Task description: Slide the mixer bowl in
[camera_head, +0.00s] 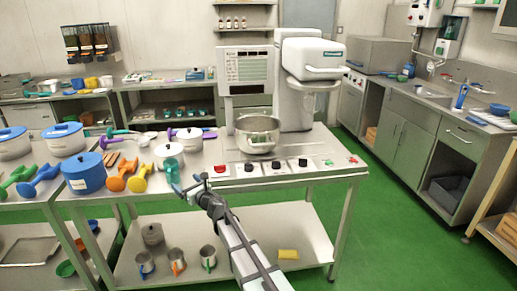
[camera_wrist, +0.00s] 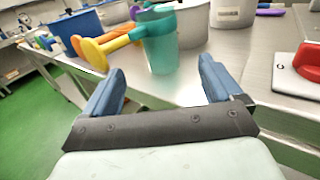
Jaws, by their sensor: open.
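The bowl does not show in the wrist view. My gripper (camera_head: 189,188) is at the table's front edge, to the left of and in front of the bowl, apart from it. In the wrist view my gripper (camera_wrist: 160,90) has its blue fingers spread wide with nothing between them. A teal mug (camera_wrist: 158,42) stands just beyond the fingers.
A control panel with a red knob (camera_head: 221,169) and black knobs lies along the table front, between my gripper and the bowl. White pots, a blue pot (camera_head: 84,173) and orange and yellow tools (camera_head: 141,179) crowd the left. The lower shelf (camera_head: 240,225) holds several mugs.

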